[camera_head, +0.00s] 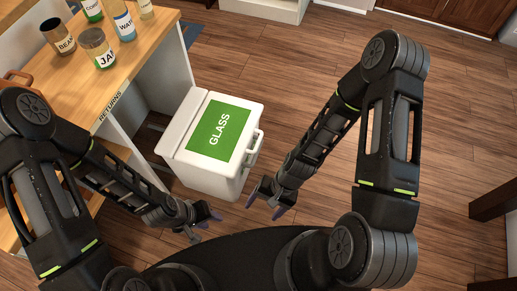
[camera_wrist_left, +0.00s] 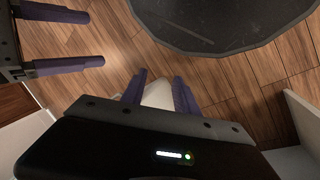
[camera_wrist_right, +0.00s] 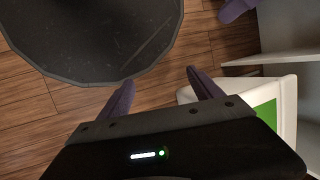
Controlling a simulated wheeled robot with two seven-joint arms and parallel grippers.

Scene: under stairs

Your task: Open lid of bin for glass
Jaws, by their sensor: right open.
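The white glass bin (camera_head: 205,181) stands on the floor, its lid (camera_head: 218,133) shut and topped by a green GLASS label. A handle (camera_head: 255,148) shows on its right side. My right gripper (camera_head: 265,199) is open and empty, low in front of the bin's right corner and apart from it. In the right wrist view the bin (camera_wrist_right: 289,97) is at the right edge. My left gripper (camera_head: 203,224) is in front of the bin's lower left, apart from it. Its fingers (camera_wrist_left: 160,92) are spread in the left wrist view, with part of a white surface between them.
A wooden returns counter (camera_head: 110,48) with a jar (camera_head: 97,48), a beans can (camera_head: 58,37) and bottles (camera_head: 121,20) stands at the left. Open wood floor (camera_head: 300,60) lies behind and right of the bin. Dark furniture (camera_head: 495,197) is at the right edge.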

